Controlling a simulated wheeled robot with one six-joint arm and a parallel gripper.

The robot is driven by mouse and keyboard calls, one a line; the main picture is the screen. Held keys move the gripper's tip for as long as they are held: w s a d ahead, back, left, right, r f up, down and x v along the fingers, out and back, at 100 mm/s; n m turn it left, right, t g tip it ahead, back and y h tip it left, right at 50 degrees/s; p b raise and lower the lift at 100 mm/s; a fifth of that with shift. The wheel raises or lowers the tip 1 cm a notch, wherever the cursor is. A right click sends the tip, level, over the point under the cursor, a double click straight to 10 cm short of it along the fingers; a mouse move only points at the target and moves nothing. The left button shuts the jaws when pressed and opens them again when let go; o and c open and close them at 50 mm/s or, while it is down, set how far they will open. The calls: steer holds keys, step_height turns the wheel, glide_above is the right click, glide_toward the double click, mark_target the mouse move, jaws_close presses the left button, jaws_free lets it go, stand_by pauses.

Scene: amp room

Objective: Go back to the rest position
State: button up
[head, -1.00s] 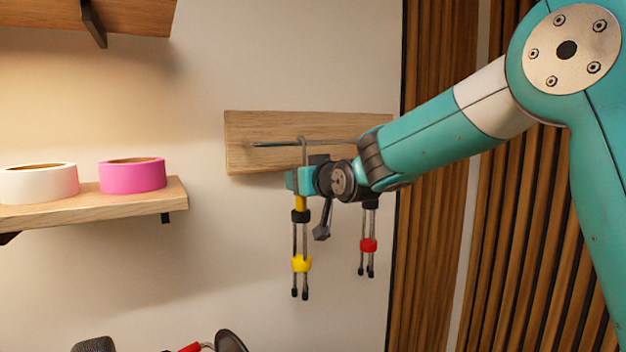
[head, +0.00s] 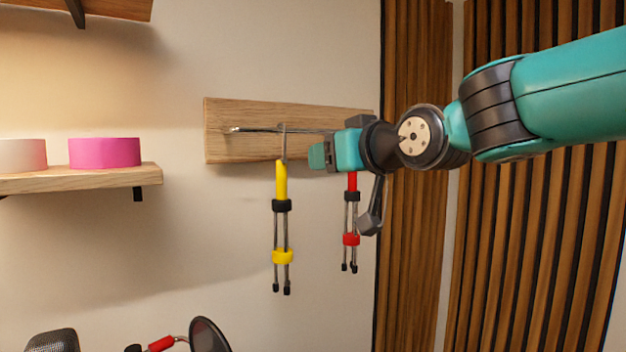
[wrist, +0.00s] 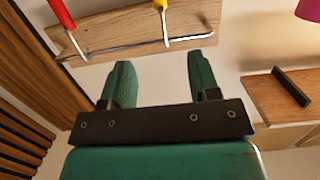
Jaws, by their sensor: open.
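My gripper (head: 318,157) is in front of the wooden wall board, to the right of the yellow-banded hanging piece. In the wrist view, my gripper (wrist: 158,80) has its two green fingers spread apart with nothing between them. The yellow-banded piece (head: 281,185) hangs from the metal rod (head: 260,130) on the board, and its top also shows in the wrist view (wrist: 161,8). The red-banded piece (head: 351,205) hangs farther right, partly behind my wrist. Its red top shows in the wrist view (wrist: 62,14).
The wooden board (head: 222,145) is fixed to the pale wall. A shelf (head: 90,180) at left holds a pink roll (head: 104,153) and a white roll (head: 22,155). Slatted wood panels (head: 425,250) stand at right. A microphone (head: 52,341) and a round dark disc (head: 208,336) show at the bottom.

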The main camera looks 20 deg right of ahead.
steer(key=s+a+f+n+g+y, duration=0.1)
steer(key=s+a+f+g, duration=0.3)
steer(key=f, duration=0.4)
steer(key=s+a+f+n+g+y, duration=0.1)
steer(key=s+a+f+g, duration=0.25)
steer(key=s+f, duration=0.35)
steer(key=s+f+n+g, duration=0.2)
steer(key=s+f+g, duration=0.6)
steer(key=s, duration=0.5)
steer(key=shift+s+a+f+n+h, duration=0.2)
steer(key=shift+a+f+n+h, duration=0.2)
steer(key=shift+f, duration=0.3)
steer(key=shift+g, duration=0.25)
